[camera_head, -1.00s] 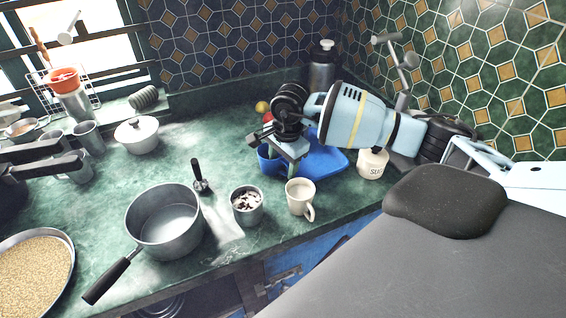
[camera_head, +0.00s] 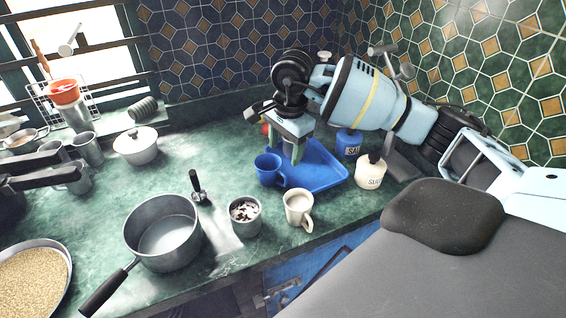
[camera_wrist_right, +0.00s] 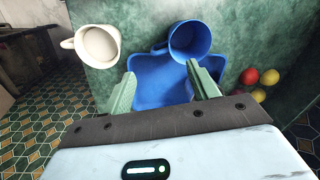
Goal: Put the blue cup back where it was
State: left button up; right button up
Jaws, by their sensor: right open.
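The blue cup (camera_head: 270,170) stands upright at the left edge of the blue tray (camera_head: 325,178), its handle toward the tray. In the right wrist view the cup (camera_wrist_right: 190,41) overlaps the tray's edge (camera_wrist_right: 150,62); I cannot tell whether it rests on the tray or beside it. My right gripper (camera_head: 297,150) is above the tray, right of the cup. In the wrist view its two green fingers (camera_wrist_right: 163,84) are apart with nothing between them, and the cup is clear of both. My left gripper is not in view.
A cream mug (camera_head: 298,207), a metal cup with dark bits (camera_head: 245,214) and a saucepan (camera_head: 165,232) stand in front and left. Green counter is free left of the blue cup.

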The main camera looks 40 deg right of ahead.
jog(key=shift+s+r, duration=0.15)
jog(key=shift+r, duration=1.4)
